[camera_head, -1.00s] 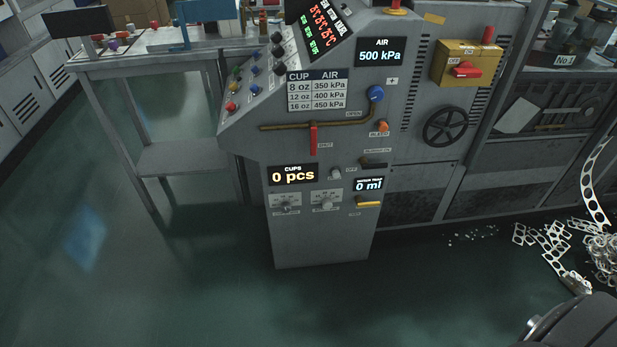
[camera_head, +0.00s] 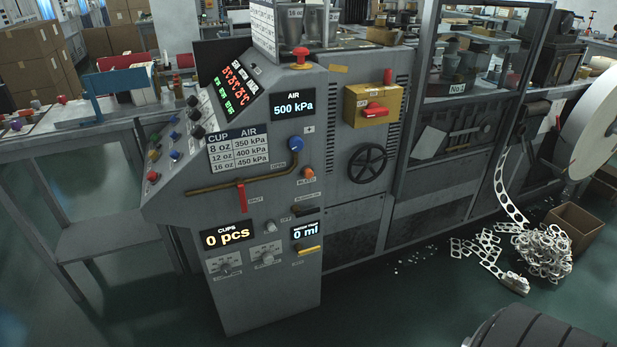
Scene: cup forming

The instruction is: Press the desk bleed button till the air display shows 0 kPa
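The air display (camera_head: 293,104) on the grey control desk (camera_head: 260,295) reads 500 kPa. The orange bleed button (camera_head: 308,173) sits below it on the right side of the panel, with a small label under it that seems to read BLEED. A blue knob (camera_head: 296,143) is just above the button, next to a brass pipe (camera_head: 235,186) with a red lever (camera_head: 241,198). A cup and air chart (camera_head: 238,148) lists 350, 400 and 450 kPa. Neither of my grippers is in view.
A yellow box with a red switch (camera_head: 374,104) and a black handwheel (camera_head: 367,163) are right of the desk. Scrap webbing (camera_head: 540,252) lies on the floor at right, near a cardboard box (camera_head: 577,228). The floor before the desk looks clear.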

